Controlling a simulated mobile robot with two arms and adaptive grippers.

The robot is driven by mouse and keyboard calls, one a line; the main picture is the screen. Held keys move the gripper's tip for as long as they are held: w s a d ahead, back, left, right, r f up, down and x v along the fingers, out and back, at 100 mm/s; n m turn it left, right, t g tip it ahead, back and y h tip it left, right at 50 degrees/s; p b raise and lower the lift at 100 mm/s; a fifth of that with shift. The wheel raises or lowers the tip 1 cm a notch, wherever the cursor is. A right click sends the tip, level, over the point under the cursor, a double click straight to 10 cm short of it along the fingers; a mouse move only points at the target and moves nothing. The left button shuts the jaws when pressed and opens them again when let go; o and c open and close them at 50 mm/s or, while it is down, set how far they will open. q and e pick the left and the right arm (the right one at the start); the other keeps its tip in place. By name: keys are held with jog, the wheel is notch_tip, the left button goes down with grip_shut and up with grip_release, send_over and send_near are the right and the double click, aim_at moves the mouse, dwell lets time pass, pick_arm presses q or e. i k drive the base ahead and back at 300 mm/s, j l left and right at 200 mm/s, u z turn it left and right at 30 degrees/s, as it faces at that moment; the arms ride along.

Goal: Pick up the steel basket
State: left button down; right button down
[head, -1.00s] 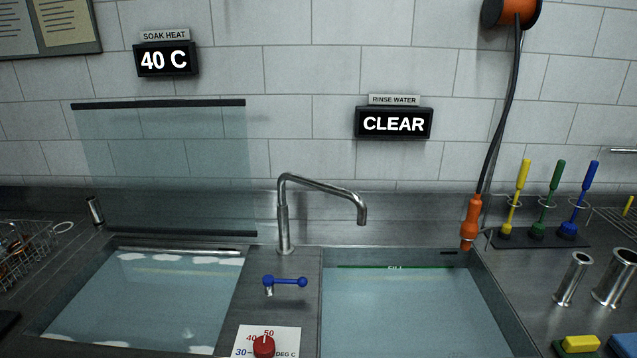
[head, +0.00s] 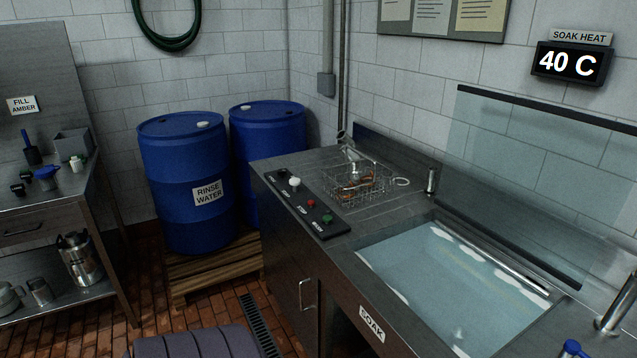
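The steel basket (head: 357,188) is a wire mesh basket on the steel counter, left of the soak sink and near the back wall. Neither of my grippers shows in the head view, and nothing is seen touching the basket.
The soak sink (head: 455,287), full of water, lies right of the basket, with a clear panel (head: 545,165) behind it. A black control strip (head: 307,205) with several knobs sits left of the basket. Blue drums (head: 187,215) stand further left on a wooden pallet (head: 200,278).

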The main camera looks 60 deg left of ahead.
aim_at(359, 173)
jog(key=u, duration=1.7)
jog(key=i+j+z, duration=0.1)
jog(key=z, duration=0.35)
jog(key=j+z, duration=0.2)
jog(key=z, duration=0.2)
jog(key=i+j+z, duration=0.1)
jog(key=z, duration=0.35)
jog(key=j, duration=0.1)
